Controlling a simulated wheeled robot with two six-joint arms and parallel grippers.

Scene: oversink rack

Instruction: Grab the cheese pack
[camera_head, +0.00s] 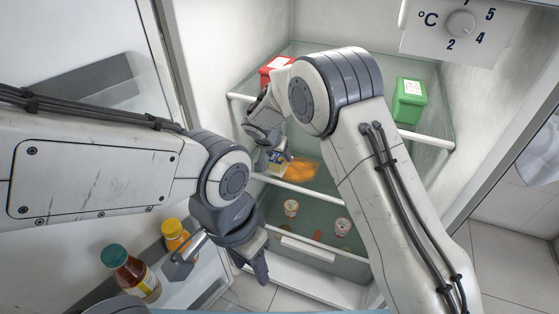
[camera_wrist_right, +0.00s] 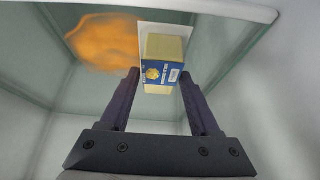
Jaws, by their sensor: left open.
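A yellow-and-blue pack (camera_wrist_right: 163,62), which I take for the cheese pack, shows in the right wrist view with a white flat piece behind it. It lies at the fingertips of my right gripper (camera_wrist_right: 160,76), with a finger on each side. I cannot tell whether the fingers press on it. In the head view the pack (camera_head: 277,160) is at the front of the middle fridge shelf, just below my right gripper (camera_head: 266,143), partly hidden by it. My left gripper (camera_head: 250,266) is open and empty, low in front of the fridge, away from the pack.
A blurred orange item (camera_head: 302,170) lies right beside the pack. A red box (camera_head: 275,66) and a green box (camera_head: 409,101) stand on the upper shelf. Small cups (camera_head: 291,208) sit lower down. Bottles (camera_head: 130,272) stand in the door rack at left.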

